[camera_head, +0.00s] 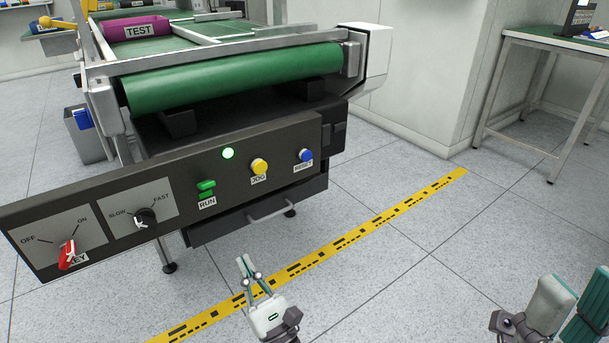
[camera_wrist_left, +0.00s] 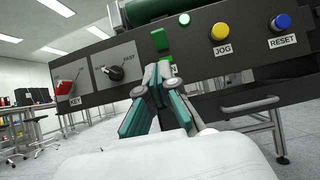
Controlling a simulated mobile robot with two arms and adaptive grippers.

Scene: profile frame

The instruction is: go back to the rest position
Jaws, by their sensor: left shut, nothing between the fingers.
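My left gripper (camera_head: 243,262) is in front of the dark control panel (camera_head: 255,203), low over the floor in the head view. Its fingers are shut with nothing between them. In the left wrist view the closed left fingers (camera_wrist_left: 159,72) point up towards the panel, overlapping the area below the green RUN button (camera_wrist_left: 160,39). I cannot tell from this the exact gap to the panel. Part of my right arm shows at the lower right of the head view; its fingertips do not show.
The panel carries a red key switch (camera_head: 68,254), a speed knob (camera_head: 145,217), a yellow JOG button (camera_head: 259,166), a blue RESET button (camera_head: 306,155) and a lit green lamp (camera_head: 228,153). A handle (camera_head: 283,208) juts out below.

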